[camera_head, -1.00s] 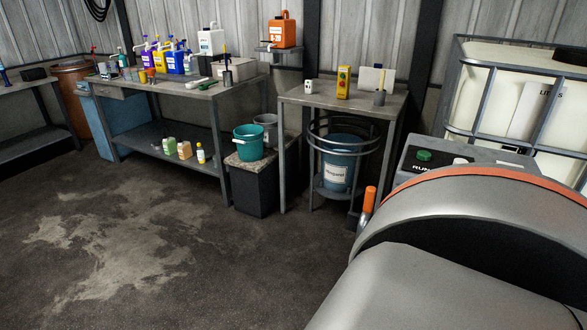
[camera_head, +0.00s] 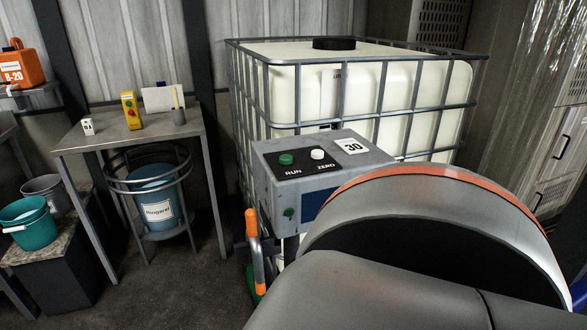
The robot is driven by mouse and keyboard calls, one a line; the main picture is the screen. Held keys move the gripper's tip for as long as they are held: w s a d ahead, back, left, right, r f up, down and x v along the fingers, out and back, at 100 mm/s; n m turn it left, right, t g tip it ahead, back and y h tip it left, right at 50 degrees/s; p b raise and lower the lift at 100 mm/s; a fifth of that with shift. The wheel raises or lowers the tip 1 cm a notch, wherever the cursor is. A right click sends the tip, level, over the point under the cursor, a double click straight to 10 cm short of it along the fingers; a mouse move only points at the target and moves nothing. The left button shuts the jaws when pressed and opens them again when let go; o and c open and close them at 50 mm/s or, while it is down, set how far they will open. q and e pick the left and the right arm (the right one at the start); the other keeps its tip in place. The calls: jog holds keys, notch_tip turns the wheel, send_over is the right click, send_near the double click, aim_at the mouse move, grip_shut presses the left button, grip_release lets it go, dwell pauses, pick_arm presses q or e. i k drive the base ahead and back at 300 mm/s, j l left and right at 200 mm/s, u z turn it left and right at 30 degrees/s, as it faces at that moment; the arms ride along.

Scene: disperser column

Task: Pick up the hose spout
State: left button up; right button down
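A grey tube with orange ends (camera_head: 257,252) stands upright beside the left side of the control box; it may be the hose spout, but I cannot tell for sure. A green part shows low down behind it, and its lower end is partly hidden by my arm. A large grey link of my own arm with an orange band fills the lower right. Neither of my grippers is in view.
The control box (camera_head: 315,175) has RUN and ZERO buttons and a 30 label. A caged white tank (camera_head: 370,95) stands behind it. A metal table (camera_head: 150,132) over a blue drum (camera_head: 156,195) is on the left, with a teal bucket (camera_head: 28,225) further left.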

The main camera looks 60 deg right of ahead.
aim_at(251, 232)
jog(key=i+z, duration=0.1)
jog(key=z, duration=0.3)
jog(key=i+j+z, duration=0.1)
jog(key=z, duration=0.25)
jog(key=j+z, duration=0.1)
jog(key=z, duration=0.3)
jog(key=i+j+z, duration=0.1)
jog(key=z, duration=0.25)
